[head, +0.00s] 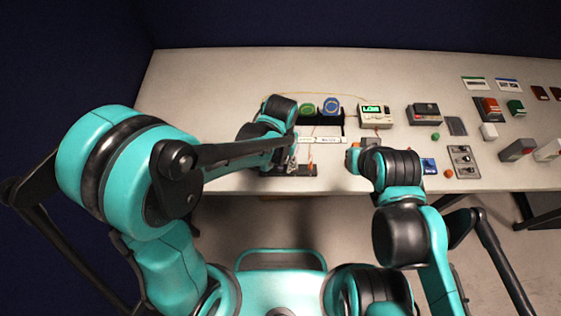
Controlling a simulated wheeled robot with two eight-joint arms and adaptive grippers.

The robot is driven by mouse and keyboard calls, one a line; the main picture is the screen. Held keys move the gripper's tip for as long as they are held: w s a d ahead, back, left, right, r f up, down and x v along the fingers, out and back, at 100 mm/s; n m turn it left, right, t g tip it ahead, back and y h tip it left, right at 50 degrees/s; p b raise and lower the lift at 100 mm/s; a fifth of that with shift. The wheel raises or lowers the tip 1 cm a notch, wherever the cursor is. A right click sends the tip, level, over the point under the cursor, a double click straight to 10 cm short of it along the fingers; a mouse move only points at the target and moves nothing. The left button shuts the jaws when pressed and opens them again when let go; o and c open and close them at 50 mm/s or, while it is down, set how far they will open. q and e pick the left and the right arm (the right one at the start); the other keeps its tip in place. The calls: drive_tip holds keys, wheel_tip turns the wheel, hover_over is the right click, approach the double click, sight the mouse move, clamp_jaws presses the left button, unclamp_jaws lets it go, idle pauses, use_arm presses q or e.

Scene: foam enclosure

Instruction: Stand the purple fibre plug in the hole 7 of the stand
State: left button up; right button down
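My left gripper (291,152) is over the front edge area of the table, beside a small dark stand (307,171) that it partly covers. It is too small to tell whether its fingers are open or shut. Thin orange fibres run near it. I cannot make out the purple fibre plug or the numbered holes; they are hidden or too small. My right gripper (353,158) is mostly hidden behind its own arm links, to the right of the stand and apart from the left gripper.
A black tray with a green spool (308,109) and a blue spool (332,104) stands behind the grippers. A device with a lit green screen (374,116) is right of it. Several boxes and a grey switch panel (463,161) fill the right side. The table's left part is clear.

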use_arm(q)
wheel_tip(320, 180, up, 12)
idle(0.6)
drive_tip(key=shift+a, duration=0.1)
